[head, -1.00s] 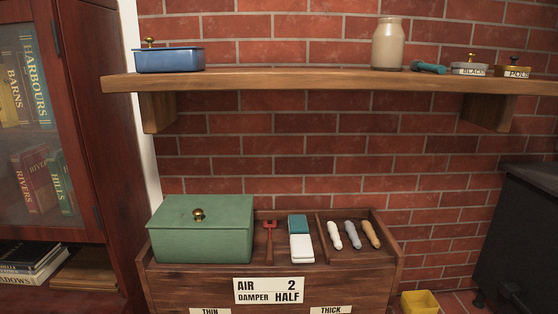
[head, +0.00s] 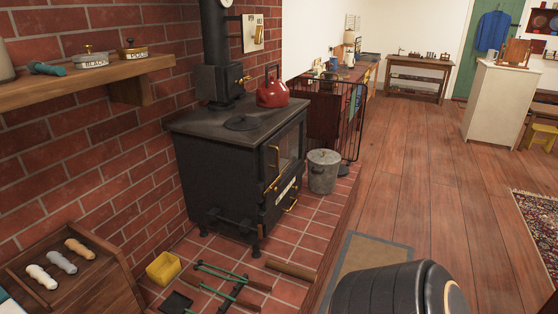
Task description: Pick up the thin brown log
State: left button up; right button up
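A brown, log-like cylinder (head: 291,271) lies on the tiled hearth in front of the black stove (head: 240,150). It looks fairly thin, but I see no second log beside it to compare. Green-shafted tools (head: 222,276) with brown handle ends lie on the tiles just left of it. Neither gripper shows in the head view. A rounded dark part of mine fills the bottom right of the picture, clear of the log.
A yellow tub (head: 163,269) stands left of the tools, near the wooden chest (head: 105,290). A metal bucket (head: 323,172) stands right of the stove. A mat (head: 372,255) lies beside the hearth edge. Open plank floor (head: 425,190) extends to the right.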

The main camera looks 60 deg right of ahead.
aim_at(277, 265)
jog(key=z, duration=2.1)
jog(key=i+l+u, duration=0.1)
jog(key=u, duration=0.25)
jog(key=i+l+u, duration=0.15)
jog(key=u, duration=0.2)
jog(key=l+u, duration=0.15)
jog(key=u, duration=0.2)
jog(key=i+l+u, duration=0.15)
jog(key=l, duration=0.15)
jog(key=i+l+u, duration=0.1)
jog(key=l, duration=0.2)
jog(key=i+l+u, duration=0.15)
jog(key=l, duration=0.15)
jog(key=i+l, duration=0.1)
jog(key=l, duration=0.5)
jog(key=i+l+u, duration=0.15)
jog(key=l, duration=1.05)
